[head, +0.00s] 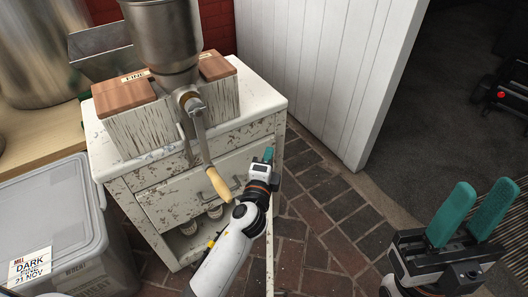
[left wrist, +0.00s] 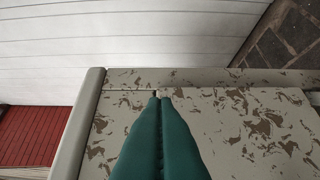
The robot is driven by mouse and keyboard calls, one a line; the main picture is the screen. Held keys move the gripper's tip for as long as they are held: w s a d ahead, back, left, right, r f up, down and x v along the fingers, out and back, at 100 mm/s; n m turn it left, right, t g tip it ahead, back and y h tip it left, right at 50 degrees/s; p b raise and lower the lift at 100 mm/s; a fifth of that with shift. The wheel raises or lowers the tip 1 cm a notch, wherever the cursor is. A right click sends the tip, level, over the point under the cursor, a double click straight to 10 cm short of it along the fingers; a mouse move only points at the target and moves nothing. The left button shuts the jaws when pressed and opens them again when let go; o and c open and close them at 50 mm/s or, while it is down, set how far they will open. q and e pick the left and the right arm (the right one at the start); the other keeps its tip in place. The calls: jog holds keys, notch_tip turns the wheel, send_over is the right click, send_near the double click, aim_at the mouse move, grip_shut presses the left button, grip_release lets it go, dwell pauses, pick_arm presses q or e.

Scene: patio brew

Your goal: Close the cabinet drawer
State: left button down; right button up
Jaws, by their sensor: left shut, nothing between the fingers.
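The cabinet (head: 118,185) is white with chipped paint and stands in the middle left of the head view. Its drawer front (head: 165,205) has a dark handle, partly hidden by the grinder crank and my left arm. I cannot tell clearly how far the drawer stands out. My left gripper (head: 268,154) is shut and empty at the right end of the cabinet front. In the left wrist view its green fingers (left wrist: 160,99) are at a chipped panel (left wrist: 245,135), beside a narrow seam; contact is unclear. My right gripper (head: 485,186) is open and empty, away from the cabinet.
A metal grinder (head: 165,40) with a wooden-handled crank (head: 220,185) stands on the cabinet and overhangs its front. Jars (head: 190,228) sit in the opening below. A grey lidded bin (head: 55,210) stands left. A white plank wall (head: 310,60) is behind; brick floor (head: 320,215) is clear to the right.

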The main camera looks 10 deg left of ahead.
pick_arm(q)
jog(key=shift+w+a, duration=0.7)
